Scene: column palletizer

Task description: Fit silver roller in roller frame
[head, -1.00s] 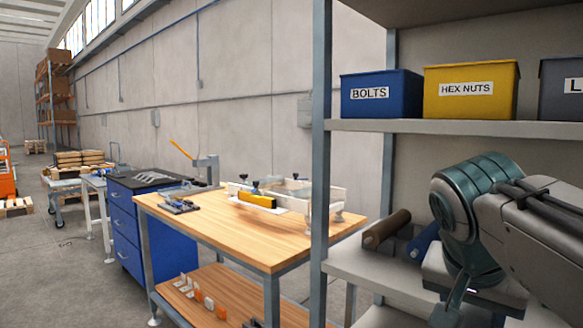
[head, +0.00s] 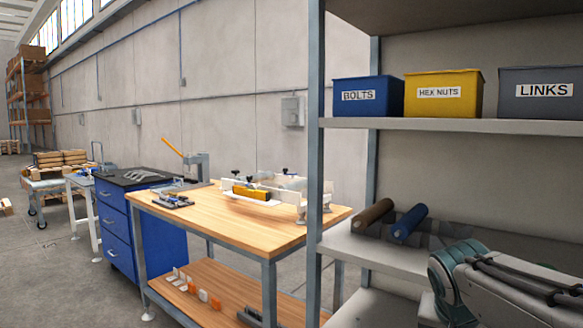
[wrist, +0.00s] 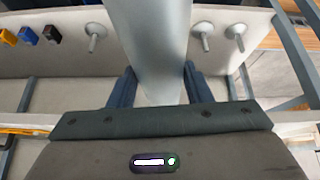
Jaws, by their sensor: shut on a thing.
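The silver roller (wrist: 155,35) is a smooth, thick grey cylinder running up through the middle of the wrist view. My gripper (wrist: 158,90) is shut on it, with a dark finger on each side; the roller's far end is out of frame. In the head view the gripper and roller are hidden or out of frame; only part of my arm shows at lower right. A pale frame with dark knobs and a yellow block, which looks like the roller frame (head: 226,194), stands on the wooden workbench (head: 190,206).
A brown roller (head: 374,218) and a blue roller (head: 409,222) lie on the grey shelf (head: 350,248) close to my arm. The shelf post (head: 315,150) stands between the shelf and the workbench. Bins labelled BOLTS (head: 368,110), HEX NUTS (head: 440,108) and LINKS (head: 548,105) sit above.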

